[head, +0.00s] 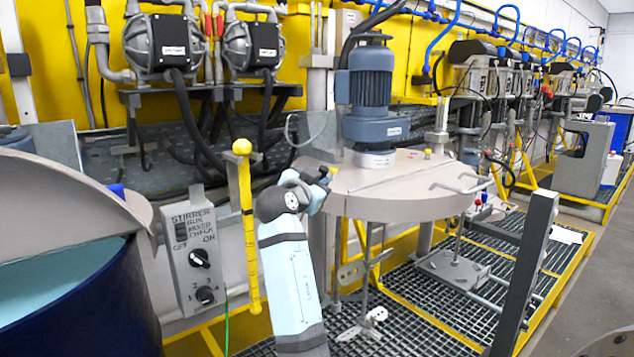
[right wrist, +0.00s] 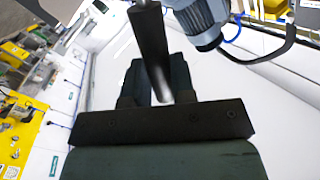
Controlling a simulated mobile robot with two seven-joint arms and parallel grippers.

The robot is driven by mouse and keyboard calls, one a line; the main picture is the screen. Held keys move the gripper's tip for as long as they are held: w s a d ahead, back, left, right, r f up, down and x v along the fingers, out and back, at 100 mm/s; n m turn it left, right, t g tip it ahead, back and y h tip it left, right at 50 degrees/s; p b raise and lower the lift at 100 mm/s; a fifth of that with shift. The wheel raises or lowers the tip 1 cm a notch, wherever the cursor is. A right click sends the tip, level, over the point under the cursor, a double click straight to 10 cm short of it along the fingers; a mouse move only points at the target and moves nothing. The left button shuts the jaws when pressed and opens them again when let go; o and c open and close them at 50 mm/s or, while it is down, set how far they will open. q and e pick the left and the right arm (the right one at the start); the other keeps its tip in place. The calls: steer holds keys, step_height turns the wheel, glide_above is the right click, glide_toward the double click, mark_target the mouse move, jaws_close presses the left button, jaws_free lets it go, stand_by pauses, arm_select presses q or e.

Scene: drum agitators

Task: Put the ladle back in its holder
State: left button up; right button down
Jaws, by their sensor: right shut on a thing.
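My right gripper (head: 322,177) is raised beside the grey round drum lid, in front of the wall rack. In the right wrist view its dark fingers (right wrist: 158,85) are shut on a dark grey rod, which I take to be the ladle's handle (right wrist: 150,45). The handle runs up out of the top of that view. In the head view a thin grey curved hook (head: 290,132) shows just above the gripper; I cannot tell whether it belongs to the ladle. The ladle's bowl cannot be made out. I cannot pick out the holder for certain. My left gripper is not in view.
A blue-grey motor (head: 371,80) stands on the drum lid (head: 400,185), close to the gripper. A yellow post (head: 246,215) and a stirrer control box (head: 197,250) stand left of my arm. A dark blue drum (head: 85,305) fills the lower left. Grating (head: 420,325) lies below.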

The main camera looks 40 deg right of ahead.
steer(key=shift+f+b, duration=0.65)
steer(key=shift+f, duration=0.05)
steer(key=shift+f+b, duration=0.4)
steer(key=shift+f, duration=0.2)
steer(key=c, duration=0.9)
jaws_free()
